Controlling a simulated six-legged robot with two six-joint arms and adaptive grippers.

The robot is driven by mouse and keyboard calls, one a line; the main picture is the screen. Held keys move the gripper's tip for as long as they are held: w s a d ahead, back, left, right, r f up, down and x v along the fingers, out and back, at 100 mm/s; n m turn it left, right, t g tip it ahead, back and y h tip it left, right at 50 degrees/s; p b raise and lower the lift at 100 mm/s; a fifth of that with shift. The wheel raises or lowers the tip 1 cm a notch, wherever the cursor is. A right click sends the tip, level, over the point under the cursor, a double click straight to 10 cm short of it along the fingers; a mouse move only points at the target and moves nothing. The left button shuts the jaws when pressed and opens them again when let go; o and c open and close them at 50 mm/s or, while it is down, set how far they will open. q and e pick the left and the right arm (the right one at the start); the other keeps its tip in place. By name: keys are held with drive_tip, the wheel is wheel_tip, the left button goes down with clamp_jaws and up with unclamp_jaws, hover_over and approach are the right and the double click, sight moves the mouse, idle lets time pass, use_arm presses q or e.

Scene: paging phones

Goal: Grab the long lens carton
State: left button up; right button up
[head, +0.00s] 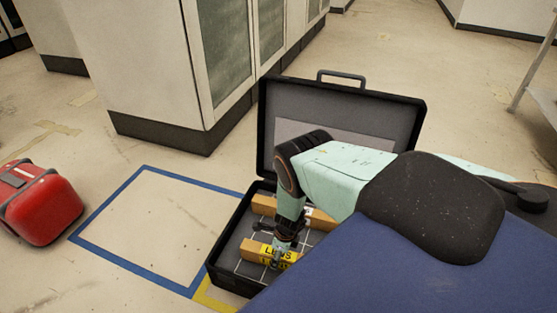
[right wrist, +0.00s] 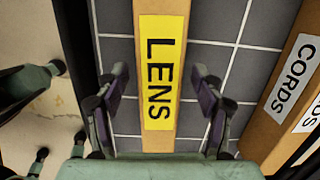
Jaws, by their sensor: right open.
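The long lens carton is a narrow brown box with a yellow "LENS" label. It lies in the open black case (head: 222,262), where its end shows in the head view (head: 250,249). In the right wrist view the lens carton (right wrist: 160,148) runs up the middle of the picture. My right gripper (right wrist: 158,88) is open above it, with one finger on each side of the carton and gaps to both. In the head view my right gripper (head: 279,254) is over the carton and hides part of it.
A brown carton labelled "CORDS" (right wrist: 298,75) lies beside the lens carton in the case. The raised lid (head: 395,117) stands behind. A red case (head: 45,212) sits on the floor at left. The blue-taped floor square (head: 160,225) is empty. Cabinets (head: 150,70) stand behind.

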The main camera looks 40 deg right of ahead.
clamp_jaws()
idle(0.7)
